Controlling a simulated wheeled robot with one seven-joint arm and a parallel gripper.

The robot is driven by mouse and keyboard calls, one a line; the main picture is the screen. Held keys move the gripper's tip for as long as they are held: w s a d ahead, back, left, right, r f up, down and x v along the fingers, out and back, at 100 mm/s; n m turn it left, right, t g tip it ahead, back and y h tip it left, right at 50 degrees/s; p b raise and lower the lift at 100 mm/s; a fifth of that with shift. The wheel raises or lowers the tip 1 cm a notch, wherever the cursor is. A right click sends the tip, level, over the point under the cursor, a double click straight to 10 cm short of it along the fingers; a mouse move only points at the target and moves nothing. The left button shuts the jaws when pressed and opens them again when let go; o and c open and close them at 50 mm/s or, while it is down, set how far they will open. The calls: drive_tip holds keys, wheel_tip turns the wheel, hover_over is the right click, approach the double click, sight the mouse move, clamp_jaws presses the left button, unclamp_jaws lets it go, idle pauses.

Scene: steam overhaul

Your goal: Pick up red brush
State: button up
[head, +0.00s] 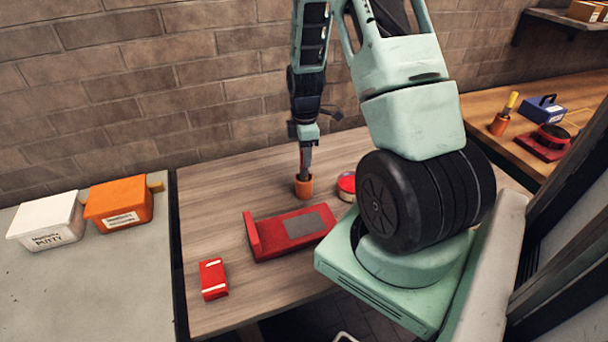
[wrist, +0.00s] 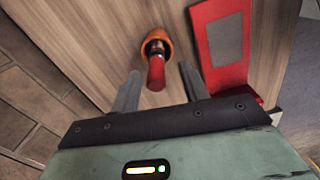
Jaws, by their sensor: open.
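The red brush (wrist: 156,72) stands in a small orange pot (wrist: 158,43) on the wooden table, its red handle pointing up toward the wrist camera. In the head view the orange pot (head: 303,187) is near the back of the table, and the brush is mostly hidden behind my gripper. My gripper (head: 307,160) points down directly above the pot. In the wrist view my gripper (wrist: 157,88) is open, with one finger on each side of the red handle. I cannot tell whether either finger touches it.
A red tray-like piece with a grey patch (head: 300,226) lies in front of the pot. A red tin (head: 346,185) stands right of it, and a small red box (head: 213,279) lies front left. White (head: 48,221) and orange (head: 119,202) tubs stand on the left counter. A brick wall is behind.

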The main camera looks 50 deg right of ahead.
sight(304, 173)
drive_tip(key=shift+w+d+f+p, duration=0.15)
drive_tip(key=shift+f+p, duration=0.4)
drive_tip(key=shift+f, duration=0.75)
drive_tip(key=shift+w+f+p, duration=0.1)
drive_tip(key=shift+f+p, duration=0.4)
drive_tip(key=shift+f, duration=0.8)
clamp_jaws()
